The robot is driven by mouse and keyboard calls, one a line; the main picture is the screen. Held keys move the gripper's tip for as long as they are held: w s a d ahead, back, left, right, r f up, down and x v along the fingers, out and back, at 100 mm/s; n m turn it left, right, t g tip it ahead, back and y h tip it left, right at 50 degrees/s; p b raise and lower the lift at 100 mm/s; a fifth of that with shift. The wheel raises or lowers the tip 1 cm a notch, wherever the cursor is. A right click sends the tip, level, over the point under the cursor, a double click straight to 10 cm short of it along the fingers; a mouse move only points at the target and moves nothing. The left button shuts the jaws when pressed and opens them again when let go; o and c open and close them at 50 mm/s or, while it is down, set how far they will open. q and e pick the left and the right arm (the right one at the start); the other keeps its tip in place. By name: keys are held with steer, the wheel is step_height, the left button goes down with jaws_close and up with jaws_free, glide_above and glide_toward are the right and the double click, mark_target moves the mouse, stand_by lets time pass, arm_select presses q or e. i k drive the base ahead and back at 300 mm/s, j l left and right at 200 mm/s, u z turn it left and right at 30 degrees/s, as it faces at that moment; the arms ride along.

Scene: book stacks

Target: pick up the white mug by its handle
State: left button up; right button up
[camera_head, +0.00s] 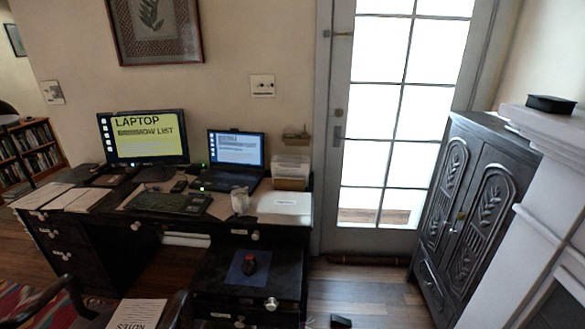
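A small whitish mug-like object (240,201) stands on the dark desk, in front of the laptop and left of a flat white item. It is small and blurred, and I cannot make out its handle. The desk (215,214) stands against the wall on the left half of the view.
The desk holds a monitor (144,137), an open laptop (236,156), a keyboard (160,202), papers and a flat white item (285,203). A chair with papers (137,314) stands in front at left. A carved cabinet (470,215) is at right; floor (375,295) lies between.

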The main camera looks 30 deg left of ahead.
mark_target(240, 203)
steer(key=i+u, duration=0.25)
steer(key=u, duration=0.2)
steer(key=i+u, duration=0.25)
steer(key=u, duration=0.2)
steer(key=i+l+u, duration=0.1)
steer(key=i+u, duration=0.15)
steer(key=u, duration=0.15)
steer(key=i+l+u, duration=0.2)
steer(key=u, duration=0.25)
steer(key=i+l+u, duration=0.15)
steer(key=u, duration=0.3)
steer(key=i+l+u, duration=0.1)
steer(key=l+u, duration=0.35)
steer(key=i+l+u, duration=0.1)
steer(key=l+u, duration=0.2)
steer(key=u, duration=0.15)
